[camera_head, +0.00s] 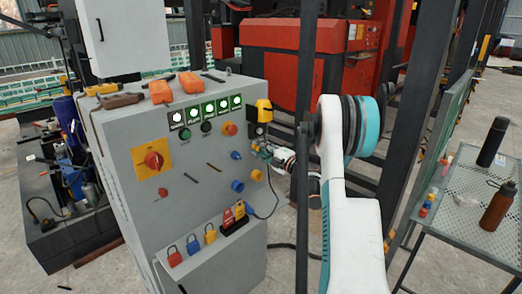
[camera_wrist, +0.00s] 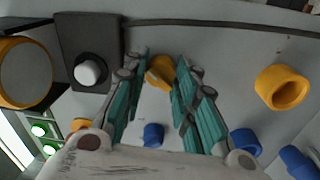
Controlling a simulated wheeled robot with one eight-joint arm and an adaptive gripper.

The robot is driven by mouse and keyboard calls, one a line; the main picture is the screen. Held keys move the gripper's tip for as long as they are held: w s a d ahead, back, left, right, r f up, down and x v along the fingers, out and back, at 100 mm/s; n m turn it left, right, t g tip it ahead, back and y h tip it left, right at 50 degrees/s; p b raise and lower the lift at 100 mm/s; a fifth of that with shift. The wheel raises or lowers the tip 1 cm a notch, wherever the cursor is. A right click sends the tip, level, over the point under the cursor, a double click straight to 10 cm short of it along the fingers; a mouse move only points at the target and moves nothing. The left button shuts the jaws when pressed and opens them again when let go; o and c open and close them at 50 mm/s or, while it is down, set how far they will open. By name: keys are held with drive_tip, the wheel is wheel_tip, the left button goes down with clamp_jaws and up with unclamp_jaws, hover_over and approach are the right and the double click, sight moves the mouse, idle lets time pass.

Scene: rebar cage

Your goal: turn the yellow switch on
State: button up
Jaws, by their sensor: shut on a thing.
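The yellow switch (camera_wrist: 160,70) shows in the wrist view as a small yellow-orange knob on the grey panel. My gripper (camera_wrist: 161,82) has its teal fingers on either side of it and is shut on it. In the head view my gripper (camera_head: 262,150) reaches the right side of the panel front (camera_head: 205,180), below the yellow lamp (camera_head: 263,110). The gripper hides the switch there, and I cannot tell which position the switch is turned to.
Close by are a black box with a white knob (camera_wrist: 89,72), a yellow knob (camera_wrist: 283,87) and a blue knob (camera_wrist: 153,135). A red rotary switch (camera_head: 153,160) and several padlocks (camera_head: 210,233) are on the cabinet. A dark upright bar (camera_head: 305,90) stands beside my arm.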

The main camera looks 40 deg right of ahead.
drive_tip(key=shift+f+m, duration=0.1)
drive_tip(key=shift+m, duration=0.3)
drive_tip(key=o, duration=1)
drive_tip(key=shift+o, duration=0.2)
drive_tip(key=shift+s, duration=0.1)
drive_tip(key=s, duration=0.7)
drive_tip(key=shift+s+d+f, duration=0.25)
drive_tip(key=shift+s, duration=0.15)
